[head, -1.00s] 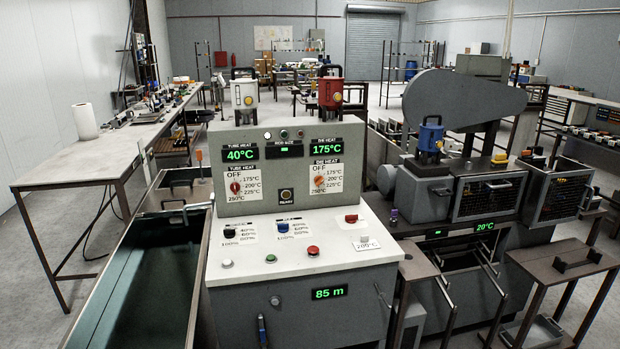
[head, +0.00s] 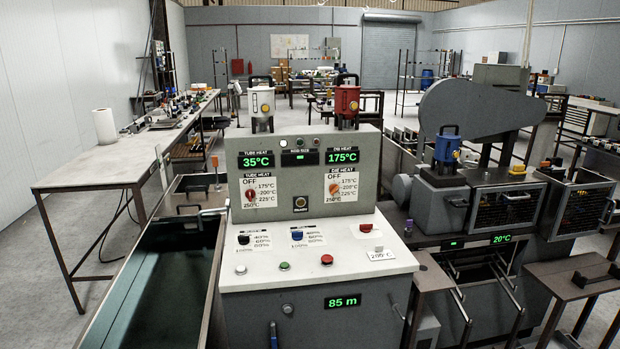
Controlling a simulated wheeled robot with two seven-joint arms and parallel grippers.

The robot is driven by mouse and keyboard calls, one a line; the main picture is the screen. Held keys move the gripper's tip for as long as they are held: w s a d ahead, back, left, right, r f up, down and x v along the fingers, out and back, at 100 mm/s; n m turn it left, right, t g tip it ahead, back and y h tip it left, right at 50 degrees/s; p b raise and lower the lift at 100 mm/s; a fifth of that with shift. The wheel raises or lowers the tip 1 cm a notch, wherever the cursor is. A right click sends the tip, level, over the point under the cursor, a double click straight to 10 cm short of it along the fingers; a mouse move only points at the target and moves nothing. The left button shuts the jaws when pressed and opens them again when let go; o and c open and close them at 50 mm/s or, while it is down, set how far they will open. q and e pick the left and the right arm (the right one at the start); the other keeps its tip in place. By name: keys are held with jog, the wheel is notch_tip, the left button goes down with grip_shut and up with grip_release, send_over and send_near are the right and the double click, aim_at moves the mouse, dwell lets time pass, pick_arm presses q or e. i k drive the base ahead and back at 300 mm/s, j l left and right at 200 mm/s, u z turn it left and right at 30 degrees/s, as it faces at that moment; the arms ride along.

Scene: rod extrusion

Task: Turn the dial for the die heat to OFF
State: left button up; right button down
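The die heat dial (head: 334,189) is a small orange knob on a white plate at the right of the console's upright panel. Its plate is marked OFF at the top left, then 175, 200, 225 and 250°C. I cannot make out exactly where its pointer stands. The die heat display (head: 342,156) above it reads 175°C. To its left, the red tube heat dial (head: 250,195) sits on a similar plate, under a tube heat display (head: 257,160) reading 35°C. Neither of my grippers is in view.
The grey console (head: 318,281) stands in front of me, with several knobs and buttons on its sloped top and an 85 m display. A green-lined trough (head: 155,285) lies to its left. Machinery with a 20°C display (head: 501,239) stands to its right.

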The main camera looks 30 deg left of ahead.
aim_at(335, 188)
jog(key=i+l+u, duration=0.2)
jog(key=i+l, duration=0.65)
jog(key=l, duration=0.15)
